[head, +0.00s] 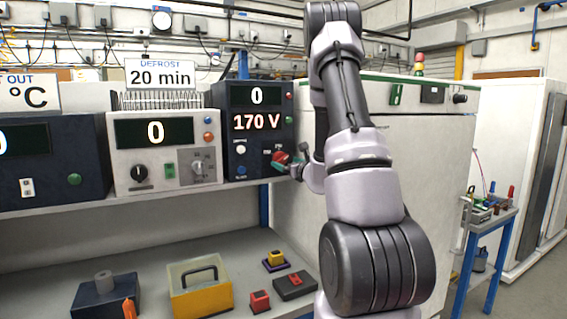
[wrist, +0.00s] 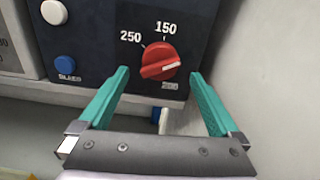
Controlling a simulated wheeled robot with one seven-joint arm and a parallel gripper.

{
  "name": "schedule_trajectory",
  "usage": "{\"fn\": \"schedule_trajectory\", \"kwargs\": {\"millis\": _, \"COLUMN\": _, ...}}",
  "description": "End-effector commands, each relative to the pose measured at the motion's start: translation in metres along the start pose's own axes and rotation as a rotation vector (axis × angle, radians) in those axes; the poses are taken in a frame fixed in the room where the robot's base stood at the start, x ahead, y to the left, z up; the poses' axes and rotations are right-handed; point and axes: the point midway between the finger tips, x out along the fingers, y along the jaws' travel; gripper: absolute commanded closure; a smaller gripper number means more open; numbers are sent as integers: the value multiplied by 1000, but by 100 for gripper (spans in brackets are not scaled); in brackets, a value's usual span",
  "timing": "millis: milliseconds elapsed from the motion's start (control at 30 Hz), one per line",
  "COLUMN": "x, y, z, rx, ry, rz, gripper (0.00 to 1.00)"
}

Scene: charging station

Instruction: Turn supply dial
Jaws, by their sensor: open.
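The supply dial is a round red knob (wrist: 157,62) with a white pointer mark, on the dark front panel of the supply unit (head: 255,97). The unit's displays read 0 and 170 V. My gripper (wrist: 159,74) is open, with one teal finger to each side of the dial and visible gaps between. In the head view my arm partly hides the dial area.
White and blue buttons (wrist: 65,66) sit left of the dial. A pale wall or cabinet (head: 390,120) stands close on the right. A grey unit (head: 165,148) with its own knobs stands left of the supply. Several small items lie on the lower bench (head: 225,250).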

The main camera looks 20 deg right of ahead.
Motion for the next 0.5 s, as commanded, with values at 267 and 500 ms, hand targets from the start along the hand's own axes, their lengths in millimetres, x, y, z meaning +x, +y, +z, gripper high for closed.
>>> {"fn": "schedule_trajectory", "kwargs": {"millis": 267, "x": 28, "y": 0, "z": 0, "rx": 1, "ry": 0, "rz": -1, "gripper": 2}}
{"fn": "schedule_trajectory", "kwargs": {"millis": 500, "x": 30, "y": 0, "z": 0, "rx": 2, "ry": 0, "rz": -1, "gripper": 2}}
